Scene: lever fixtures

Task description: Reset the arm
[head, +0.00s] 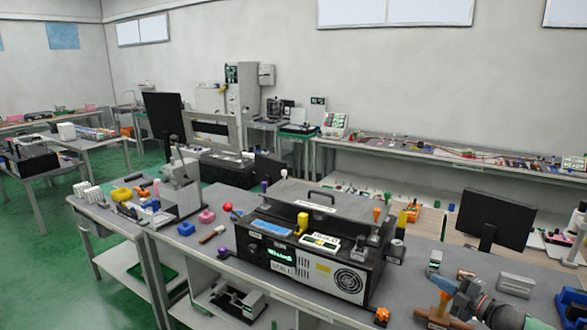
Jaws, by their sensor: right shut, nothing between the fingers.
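My right gripper (443,291) is low at the right of the head view, shut and empty, above the front part of the grey workbench (405,303). My right arm comes in from the lower right corner. An orange and wooden piece (438,320) shows just below the gripper; I cannot tell whether they touch. My left gripper and arm are not in view.
A black instrument box (310,262) stands mid-bench, left of my gripper. A dark monitor (494,220) stands behind it. A small metal block (516,285) and a blue bin (572,306) are to the right. Green floor (60,260) is open at left.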

